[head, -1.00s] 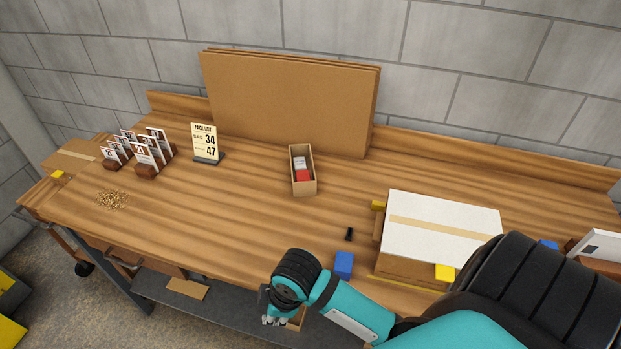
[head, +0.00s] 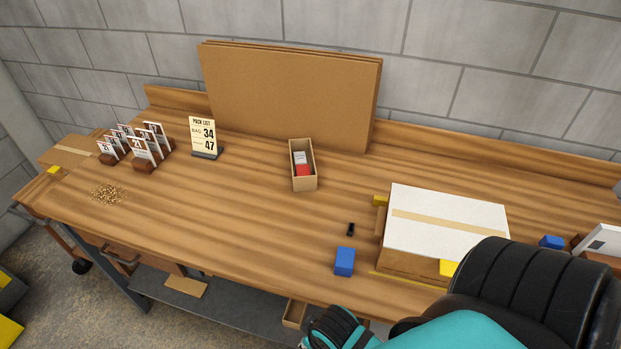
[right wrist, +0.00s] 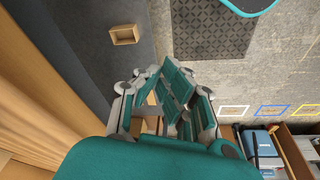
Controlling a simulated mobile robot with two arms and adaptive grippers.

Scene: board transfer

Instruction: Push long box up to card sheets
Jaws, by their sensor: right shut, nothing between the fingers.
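The long box (head: 305,184) is a narrow, open cardboard box with white and red items inside. It stands on the bench in the head view, its length running toward the wall. The card sheets (head: 290,98) are large brown boards leaning upright at the back of the bench. The box's far end is close in front of their lower edge; I cannot tell whether they touch. My right gripper (right wrist: 173,88) is shut and empty in the right wrist view, over the floor beside the bench and away from the box. My left gripper is not in view.
A blue block (head: 344,262) and a small black item (head: 350,229) lie right of the box. A white-topped carton (head: 450,218) stands farther right. A pack list sign (head: 204,137) and card holders (head: 144,163) stand left. The bench front centre is clear.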

